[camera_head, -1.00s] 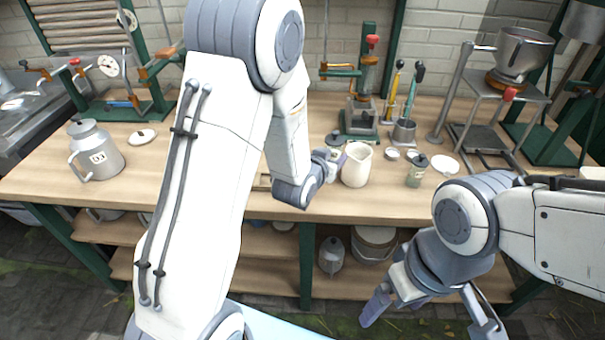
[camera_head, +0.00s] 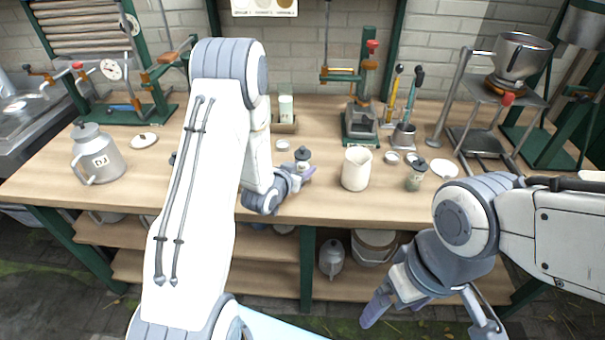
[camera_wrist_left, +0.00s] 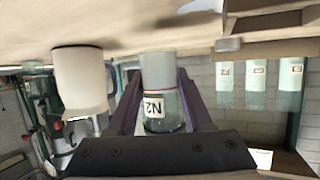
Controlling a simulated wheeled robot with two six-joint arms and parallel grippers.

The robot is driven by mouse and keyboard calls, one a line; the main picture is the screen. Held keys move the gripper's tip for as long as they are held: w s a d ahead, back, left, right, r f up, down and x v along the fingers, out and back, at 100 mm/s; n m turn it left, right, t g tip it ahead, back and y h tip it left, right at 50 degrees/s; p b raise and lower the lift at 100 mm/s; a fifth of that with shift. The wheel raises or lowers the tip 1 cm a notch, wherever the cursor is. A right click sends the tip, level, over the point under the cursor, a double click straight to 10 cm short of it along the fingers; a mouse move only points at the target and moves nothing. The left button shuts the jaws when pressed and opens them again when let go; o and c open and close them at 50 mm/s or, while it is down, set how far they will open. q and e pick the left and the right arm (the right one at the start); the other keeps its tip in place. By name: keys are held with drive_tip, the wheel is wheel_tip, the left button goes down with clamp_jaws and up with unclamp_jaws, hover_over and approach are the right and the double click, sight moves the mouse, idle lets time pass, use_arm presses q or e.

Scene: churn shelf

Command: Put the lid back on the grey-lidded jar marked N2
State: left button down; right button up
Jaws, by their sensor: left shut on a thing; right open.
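My left gripper (camera_head: 300,176) is shut on a small glass jar (camera_head: 303,166) above the bench, left of the cream jug. The upside-down left wrist view shows the jar (camera_wrist_left: 163,108) between the fingers, with a label reading N2 and a grey band at its bench-side end. In the head view a dark grey knobbed top (camera_head: 302,152) shows on the jar; I cannot tell whether it is fully seated. A pale knobbed lid (camera_head: 143,139) lies on the bench at left. My right gripper (camera_head: 430,318) is open and empty in front of the bench.
The cream jug (camera_head: 357,169) stands right of the held jar. Another dark-topped jar (camera_head: 415,178) and pale dishes (camera_head: 443,168) are further right. A metal churn (camera_head: 97,156) stands at left. A bottle (camera_head: 286,107) stands behind my left arm. The front bench strip is mostly clear.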

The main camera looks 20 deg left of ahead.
use_arm(q)
wheel_tip(320, 180, down, 2)
drive_tip(key=shift+f, duration=0.1)
drive_tip(key=shift+f, duration=0.2)
drive_tip(key=shift+c, duration=1.6)
unclamp_jaws()
drive_tip(key=shift+r, duration=0.1)
